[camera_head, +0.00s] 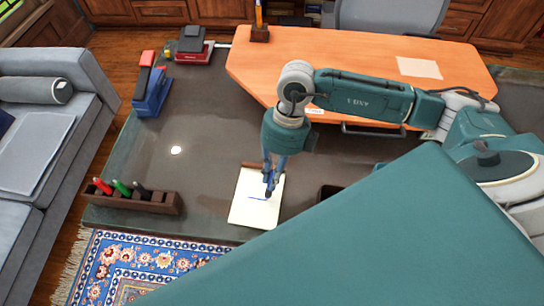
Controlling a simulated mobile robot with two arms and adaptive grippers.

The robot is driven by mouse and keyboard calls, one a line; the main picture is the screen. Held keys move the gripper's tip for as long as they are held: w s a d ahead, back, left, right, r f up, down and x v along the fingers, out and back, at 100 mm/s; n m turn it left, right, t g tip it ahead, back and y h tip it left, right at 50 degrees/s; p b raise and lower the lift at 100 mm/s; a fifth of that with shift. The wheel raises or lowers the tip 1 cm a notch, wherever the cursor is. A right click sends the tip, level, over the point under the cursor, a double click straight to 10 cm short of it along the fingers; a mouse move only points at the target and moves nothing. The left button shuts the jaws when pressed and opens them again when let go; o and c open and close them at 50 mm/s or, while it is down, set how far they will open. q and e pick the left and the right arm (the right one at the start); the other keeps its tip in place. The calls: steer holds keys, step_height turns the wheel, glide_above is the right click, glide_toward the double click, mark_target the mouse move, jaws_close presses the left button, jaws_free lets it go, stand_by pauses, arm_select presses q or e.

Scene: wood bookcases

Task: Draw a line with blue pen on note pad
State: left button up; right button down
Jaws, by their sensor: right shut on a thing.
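The note pad (246,211) is a cream sheet with a brown top edge, lying on the dark desk at the middle of the view. My right gripper (271,181) points down over the pad's right part, shut on the blue pen (269,190). The pen is mostly hidden by the fingers, and I cannot tell whether its tip touches the paper. A short blue line (257,199) shows on the pad just left of the pen. My left gripper is not in view.
A brown pen holder (150,203) with red, green and black pens stands at the desk's front left. An orange wooden desktop (360,60) lies behind my right arm. The dark desk left of the pad is mostly clear.

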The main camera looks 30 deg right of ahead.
steer(key=shift+w+a, duration=0.45)
steer(key=shift+a, duration=0.05)
steer(key=shift+a, duration=0.1)
steer(key=shift+w+a+b, duration=0.3)
steer(key=shift+w+a, duration=0.1)
steer(key=shift+a, duration=0.05)
steer(key=shift+w+a, duration=0.15)
steer(key=shift+w+a, duration=0.3)
steer(key=shift+a, duration=0.1)
step_height(320, 180, up, 8)
steer(key=p, duration=0.4)
steer(key=shift+p, duration=0.35)
